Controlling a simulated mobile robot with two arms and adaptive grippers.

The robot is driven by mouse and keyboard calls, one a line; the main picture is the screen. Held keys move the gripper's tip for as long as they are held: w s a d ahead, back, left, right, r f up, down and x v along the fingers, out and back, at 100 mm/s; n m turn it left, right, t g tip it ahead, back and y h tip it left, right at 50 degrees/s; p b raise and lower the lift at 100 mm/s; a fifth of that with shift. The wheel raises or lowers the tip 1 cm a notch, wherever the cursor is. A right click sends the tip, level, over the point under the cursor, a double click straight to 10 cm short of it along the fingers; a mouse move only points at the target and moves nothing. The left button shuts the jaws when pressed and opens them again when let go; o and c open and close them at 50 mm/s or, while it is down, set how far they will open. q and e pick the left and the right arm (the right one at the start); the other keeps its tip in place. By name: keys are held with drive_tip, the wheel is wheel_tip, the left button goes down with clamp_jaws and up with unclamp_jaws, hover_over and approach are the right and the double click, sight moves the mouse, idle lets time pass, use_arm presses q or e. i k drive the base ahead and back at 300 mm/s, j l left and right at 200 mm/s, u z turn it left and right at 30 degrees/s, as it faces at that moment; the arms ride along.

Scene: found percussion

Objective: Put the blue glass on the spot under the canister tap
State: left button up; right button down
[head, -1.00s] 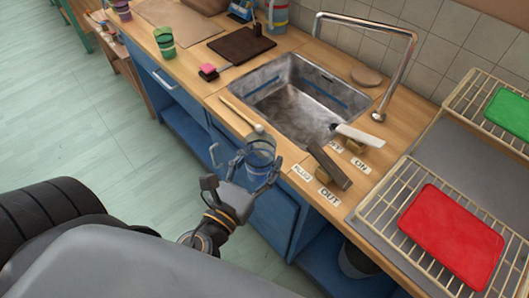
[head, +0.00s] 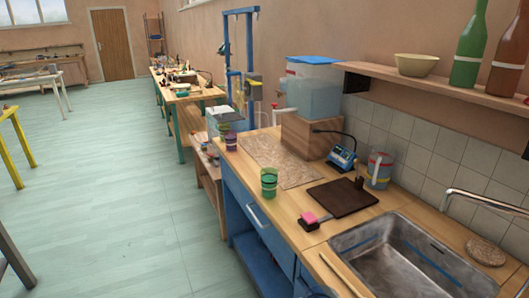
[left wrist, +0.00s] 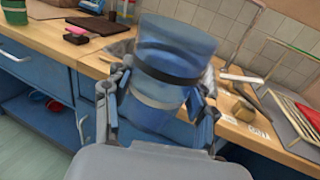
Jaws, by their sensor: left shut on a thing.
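The blue glass (left wrist: 172,58) is see-through blue with a dark band. It fills the middle of the left wrist view. My left gripper (left wrist: 158,105) is shut around it, and the glass is held in front of the counter edge. The canister (head: 314,90) is a translucent blue box with a blue lid. It stands on a wooden block (head: 306,132) at the far part of the counter in the head view. A small pale tap (head: 278,111) sticks out from its left side. A speckled tan mat (head: 278,158) lies below it; no separate spot mark is clear. My right gripper is not in view.
A green cup (head: 268,182) stands near the counter's front edge, with a purple cup (head: 231,141) farther back. A dark board (head: 342,196), a pink sponge block (head: 309,218), a banded jug (head: 379,168) and the sink (head: 405,262) are nearer. The floor left of the counter is clear.

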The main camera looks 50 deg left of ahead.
sight(273, 154)
drive_tip(key=i+j, duration=0.1)
drive_tip(key=j, duration=0.75)
drive_tip(key=i+j+z, duration=0.15)
drive_tip(key=j, duration=1.55)
drive_tip(key=i+j+z, duration=0.1)
drive_tip(key=i+j, duration=0.4)
drive_tip(key=i+j+z, duration=0.1)
drive_tip(key=i+j, duration=0.4)
drive_tip(key=j, duration=0.25)
